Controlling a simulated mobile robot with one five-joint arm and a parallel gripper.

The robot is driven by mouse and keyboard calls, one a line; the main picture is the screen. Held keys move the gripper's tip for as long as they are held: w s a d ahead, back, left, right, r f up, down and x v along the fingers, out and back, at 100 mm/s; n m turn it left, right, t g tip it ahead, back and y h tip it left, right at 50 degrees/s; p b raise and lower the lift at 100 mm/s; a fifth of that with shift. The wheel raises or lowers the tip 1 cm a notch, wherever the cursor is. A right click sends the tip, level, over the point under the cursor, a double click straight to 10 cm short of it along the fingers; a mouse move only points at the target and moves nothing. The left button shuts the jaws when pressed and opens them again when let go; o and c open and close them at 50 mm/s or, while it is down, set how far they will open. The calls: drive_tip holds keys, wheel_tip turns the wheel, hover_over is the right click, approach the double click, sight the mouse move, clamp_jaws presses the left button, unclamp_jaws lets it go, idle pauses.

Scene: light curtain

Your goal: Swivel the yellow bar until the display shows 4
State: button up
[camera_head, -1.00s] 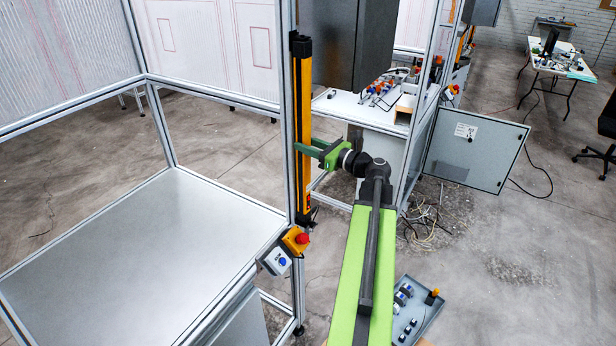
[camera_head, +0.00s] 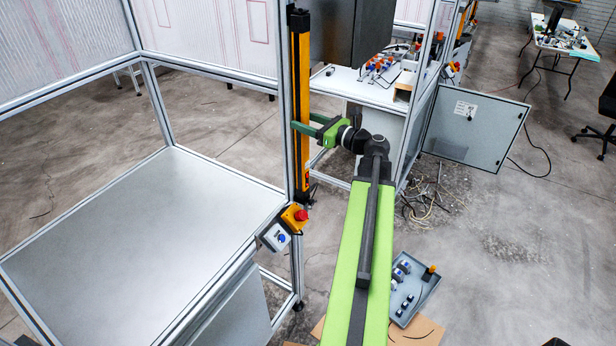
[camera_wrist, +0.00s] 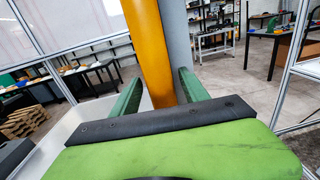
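The yellow bar (camera_head: 304,75) is a tall upright post with black end pieces, standing along the right front post of the metal frame. It also shows in the wrist view (camera_wrist: 147,45), next to a grey post. My gripper (camera_head: 303,121) is at about the middle of the bar's height. Its green fingers are spread, one on each side of the bar; one passes in front of it in the head view. In the wrist view my gripper (camera_wrist: 162,74) is open with the bar between its fingers. I cannot tell whether they touch it. No display digit is readable.
A yellow box with a red button (camera_head: 295,217) and a white box with a blue button (camera_head: 275,237) sit below the bar. A metal-topped table (camera_head: 140,240) is left. A grey control box (camera_head: 410,290) lies on the floor right. Another workstation (camera_head: 370,85) stands behind.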

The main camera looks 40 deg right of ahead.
drive_tip(key=shift+o, duration=0.5)
drive_tip(key=s+d, duration=0.2)
drive_tip(key=s, duration=0.6)
drive_tip(key=shift+s, duration=0.35)
drive_tip(key=shift+d, duration=0.15)
